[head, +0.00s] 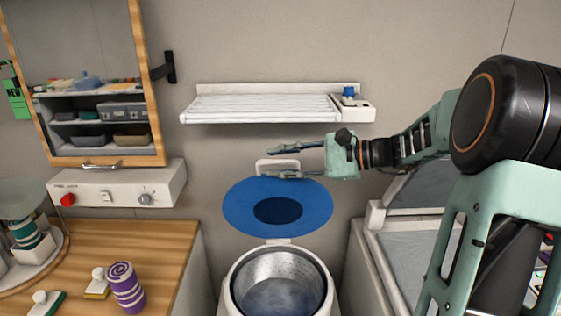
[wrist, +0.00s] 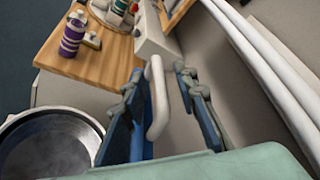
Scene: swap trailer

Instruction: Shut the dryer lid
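The dryer lid (head: 235,207) is a blue oval with a dark round middle, standing raised behind the open dryer (head: 235,285) in the head view. A white loop handle (head: 263,164) sits at its top edge, and the handle also shows in the wrist view (wrist: 160,120). My gripper (head: 270,162) reaches in from the right at the handle, its fingers one above the other. In the wrist view the fingers (wrist: 158,75) are open with the handle between them; a gap shows on the right finger's side. The dryer's metal drum shows in the wrist view (wrist: 45,150).
A white slatted rack (head: 260,108) is on the wall above my gripper. A white appliance (head: 385,260) with a raised lid stands at right.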

